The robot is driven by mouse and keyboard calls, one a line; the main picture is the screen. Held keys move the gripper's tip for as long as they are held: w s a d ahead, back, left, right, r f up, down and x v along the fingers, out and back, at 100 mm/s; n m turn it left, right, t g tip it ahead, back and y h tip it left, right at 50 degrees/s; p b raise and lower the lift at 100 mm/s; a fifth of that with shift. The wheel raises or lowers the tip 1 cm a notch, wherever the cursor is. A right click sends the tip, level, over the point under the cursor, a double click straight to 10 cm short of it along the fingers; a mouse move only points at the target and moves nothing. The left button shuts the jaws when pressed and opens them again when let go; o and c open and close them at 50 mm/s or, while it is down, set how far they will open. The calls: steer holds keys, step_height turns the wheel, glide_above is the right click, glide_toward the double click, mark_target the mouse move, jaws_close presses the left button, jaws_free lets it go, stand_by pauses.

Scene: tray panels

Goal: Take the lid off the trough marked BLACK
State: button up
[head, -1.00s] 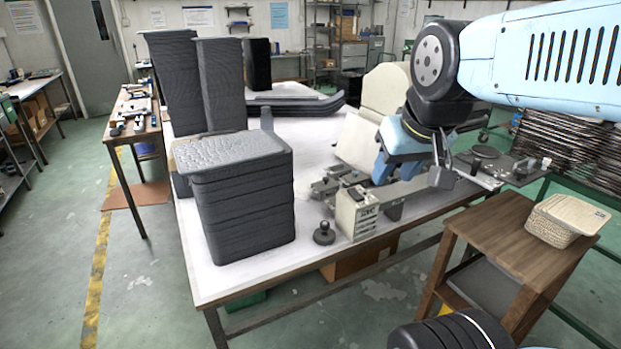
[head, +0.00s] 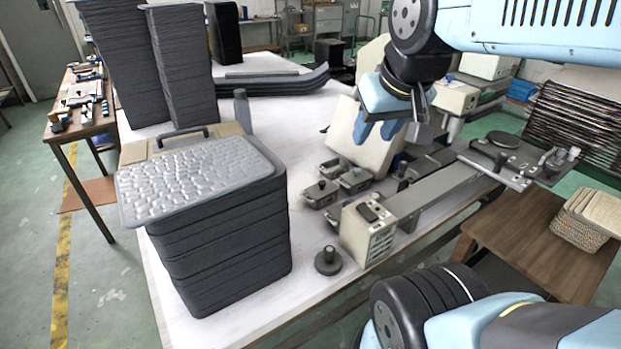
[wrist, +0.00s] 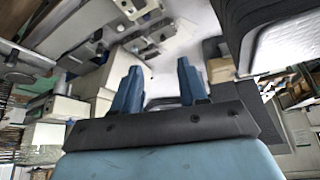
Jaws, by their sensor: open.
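My gripper (head: 378,130) has blue fingers and hangs over the table, pointing down, above and right of the small lidded troughs. In the wrist view its two fingers (wrist: 158,78) stand apart with nothing between them. Several small grey troughs with dark knobs on top sit close together mid-table: a front one (head: 320,194), one to its right (head: 355,180) and one behind (head: 334,168). The gripper touches none of them. I cannot read the word BLACK on any trough, so I cannot tell which one is marked.
A tall stack of dark trays (head: 220,245) with a textured grey top stands left of the troughs. A beige machine (head: 370,232) with a long rail lies to the right. A black knobbed weight (head: 328,262) stands in front. White tabletop (head: 300,235) is clear between stack and machine.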

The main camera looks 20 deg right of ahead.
steer(key=shift+o, duration=0.3)
steer(key=shift+o, duration=0.8)
steer(key=shift+w, duration=0.4)
steer(key=n+g+y, duration=0.1)
steer(key=n+g, duration=0.2)
steer(key=n, duration=0.3)
glide_above(322, 182)
steer(key=s, duration=0.2)
steer(key=s+x, duration=0.1)
steer(key=x, duration=0.7)
steer(key=s+d+f+x, duration=0.1)
steer(key=s+x, duration=0.1)
steer(key=x, duration=0.6)
steer(key=s+d+x, duration=0.1)
steer(key=s+x, duration=0.1)
steer(key=x, duration=0.7)
steer(key=shift+s+d+f, duration=0.15)
steer(key=shift+f, duration=0.1)
steer(key=shift+d+x, duration=0.15)
steer(key=shift+x, duration=0.85)
steer(key=shift+d+x, duration=0.15)
steer(key=shift+x, duration=0.85)
steer(key=shift+a+f, duration=0.1)
steer(key=shift+f, duration=0.6)
steer(key=shift+y, duration=0.3)
